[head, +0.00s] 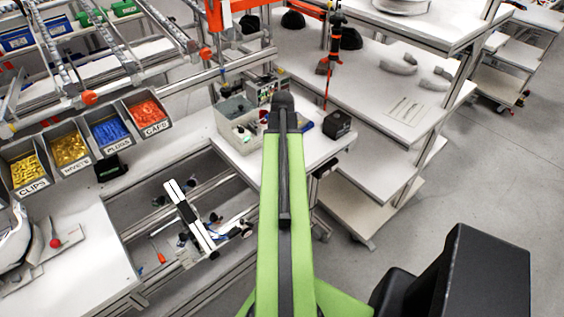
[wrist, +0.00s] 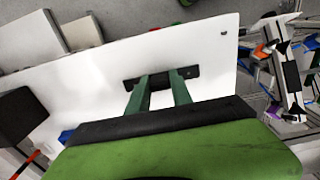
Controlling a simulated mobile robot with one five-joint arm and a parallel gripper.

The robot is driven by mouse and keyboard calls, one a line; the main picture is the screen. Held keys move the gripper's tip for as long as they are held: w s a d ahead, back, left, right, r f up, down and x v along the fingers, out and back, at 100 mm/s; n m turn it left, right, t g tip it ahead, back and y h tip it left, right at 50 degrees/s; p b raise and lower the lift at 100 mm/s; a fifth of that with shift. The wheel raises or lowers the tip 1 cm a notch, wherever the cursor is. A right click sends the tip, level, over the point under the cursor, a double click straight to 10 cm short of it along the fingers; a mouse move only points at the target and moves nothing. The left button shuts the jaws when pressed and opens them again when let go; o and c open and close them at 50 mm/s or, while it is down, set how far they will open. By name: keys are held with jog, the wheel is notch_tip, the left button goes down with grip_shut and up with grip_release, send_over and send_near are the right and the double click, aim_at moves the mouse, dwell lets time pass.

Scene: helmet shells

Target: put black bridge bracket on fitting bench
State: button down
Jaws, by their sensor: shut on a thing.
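The black bridge bracket (wrist: 190,72) is a small dark bar in the wrist view. My gripper (wrist: 162,79) has its two green fingers shut on it. The bracket is over the white top of a bench, which I take for the fitting bench (wrist: 85,78), near its right end. I cannot tell whether the bracket touches the top. In the head view the same white bench top (head: 310,155) shows on both sides of my green arm. My arm hides the gripper and the bracket there.
On the bench stand a grey box (head: 237,128) and a black box (head: 337,124), with a blue item (head: 305,126) between. An orange-and-black hanging tool (head: 332,62) is behind. Left are labelled bins (head: 113,133). A white-topped shelf unit (head: 375,95) stands right.

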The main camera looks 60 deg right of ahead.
jog(key=shift+f, duration=0.1)
jog(key=c, duration=1.1)
grip_release()
jog(key=shift+c, duration=0.2)
notch_tip(320, 180, up, 12)
jog(key=p, duration=1.2)
jog(key=shift+r, duration=0.2)
